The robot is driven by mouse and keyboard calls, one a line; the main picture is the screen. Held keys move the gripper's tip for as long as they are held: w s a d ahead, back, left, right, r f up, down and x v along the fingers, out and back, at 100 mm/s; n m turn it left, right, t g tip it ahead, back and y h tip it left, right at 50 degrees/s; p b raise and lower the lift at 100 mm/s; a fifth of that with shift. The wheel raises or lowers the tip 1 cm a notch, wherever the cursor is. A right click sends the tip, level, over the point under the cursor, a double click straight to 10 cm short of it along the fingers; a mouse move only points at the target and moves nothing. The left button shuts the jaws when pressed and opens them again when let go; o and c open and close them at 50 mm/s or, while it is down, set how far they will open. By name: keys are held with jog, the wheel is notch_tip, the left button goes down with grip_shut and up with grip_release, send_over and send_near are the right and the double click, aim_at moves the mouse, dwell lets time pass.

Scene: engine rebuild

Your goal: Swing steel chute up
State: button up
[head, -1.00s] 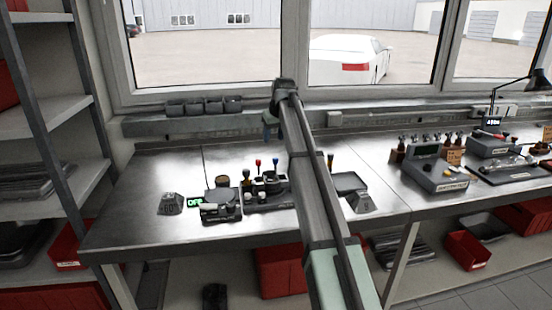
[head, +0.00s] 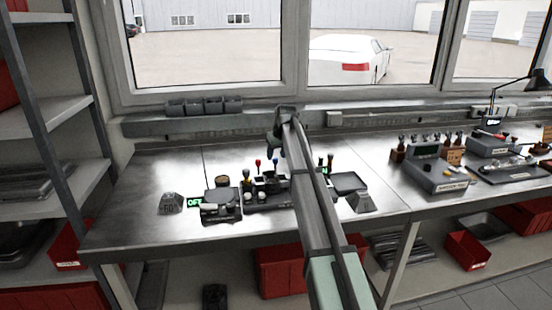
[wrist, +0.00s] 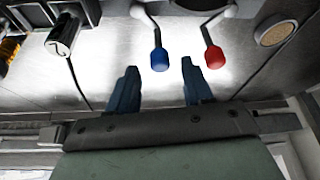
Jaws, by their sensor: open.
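I cannot tell which part is the steel chute. The bench fixture (head: 266,200) is a dark base with several upright levers with coloured knobs, partly hidden behind my arm. In the wrist view a blue-knobbed lever (wrist: 159,60) and a red-knobbed lever (wrist: 214,57) stand on silvery stems. A shiny steel cylinder (wrist: 64,35) shows at upper left there. My gripper (wrist: 158,78) is open and empty, with its blue fingers apart. The blue knob appears between the fingertips in the picture; no contact is clear. In the head view my gripper (head: 276,146) is above the rear of the fixture.
A dark device with pale knobs (head: 220,206) stands left of the fixture, beside a green OFF display (head: 194,202). A dark tray (head: 349,183) lies right of my arm. Small grey bins (head: 205,106) line the sill. The bench's left part (head: 140,190) is clear.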

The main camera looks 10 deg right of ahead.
jog(key=shift+x, duration=1.25)
grip_shut()
